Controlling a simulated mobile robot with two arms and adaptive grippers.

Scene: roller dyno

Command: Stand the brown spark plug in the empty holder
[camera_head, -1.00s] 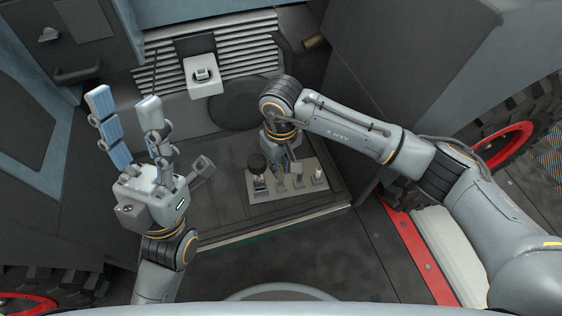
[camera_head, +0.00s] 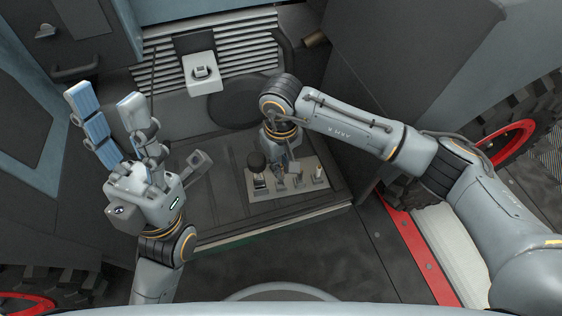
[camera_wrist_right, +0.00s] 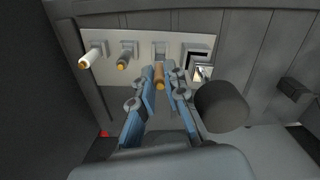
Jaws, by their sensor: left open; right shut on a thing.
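The brown spark plug (camera_wrist_right: 159,76) is between the fingers of my right gripper (camera_wrist_right: 160,80) in the right wrist view, its tip toward the camera. The gripper is shut on it. Just beyond it, on the light plate (camera_wrist_right: 142,42), is a grey holder block (camera_wrist_right: 160,48); I cannot tell whether the plug's lower end is in it. In the head view my right gripper (camera_head: 282,170) points down over the plate (camera_head: 285,201), and the plug is hard to make out. My left gripper (camera_head: 106,102) is open and empty, raised at the left, away from the plate.
A white plug (camera_wrist_right: 90,58) and a dark grey plug (camera_wrist_right: 124,60) stand in neighbouring holders. A pale bracket (camera_head: 203,78) is further back.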

